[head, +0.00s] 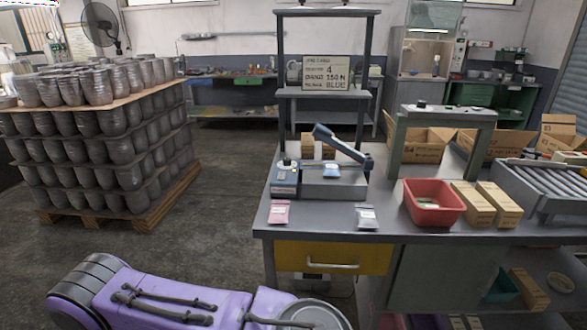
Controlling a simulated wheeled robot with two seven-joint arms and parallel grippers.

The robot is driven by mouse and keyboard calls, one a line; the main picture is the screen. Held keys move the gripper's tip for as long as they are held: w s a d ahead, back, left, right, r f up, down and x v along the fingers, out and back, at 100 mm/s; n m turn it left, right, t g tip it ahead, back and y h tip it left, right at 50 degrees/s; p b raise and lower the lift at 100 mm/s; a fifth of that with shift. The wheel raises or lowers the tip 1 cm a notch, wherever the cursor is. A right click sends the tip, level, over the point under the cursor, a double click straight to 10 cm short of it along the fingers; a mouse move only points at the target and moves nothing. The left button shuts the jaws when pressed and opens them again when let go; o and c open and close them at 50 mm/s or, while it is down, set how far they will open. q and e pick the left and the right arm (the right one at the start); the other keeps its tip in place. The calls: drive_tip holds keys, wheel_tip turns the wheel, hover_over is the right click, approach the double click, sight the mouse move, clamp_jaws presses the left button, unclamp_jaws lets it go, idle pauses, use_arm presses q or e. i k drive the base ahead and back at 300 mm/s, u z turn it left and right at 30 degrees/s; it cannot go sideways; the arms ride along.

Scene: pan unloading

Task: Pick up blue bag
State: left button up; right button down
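A small blue and white bag (332,171) lies on the flat grey bed of a bench machine (335,188), under its raised dark blue arm (343,146). A pink bag (279,212) lies on the table (320,222) near its front left corner. A pale grey bag (367,217) lies near the table's front edge, in front of the machine. Neither of my grippers is in view, and nothing is seen touching the bags.
A roller conveyor (543,184) is at the right. A sign (326,73) reading "BLUE" hangs above the machine. Stacked grey pots (100,135) stand at the left.

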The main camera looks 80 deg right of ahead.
sight(330, 168)
drive_tip(key=i, duration=1.45)
drive_tip(key=z, duration=2.05)
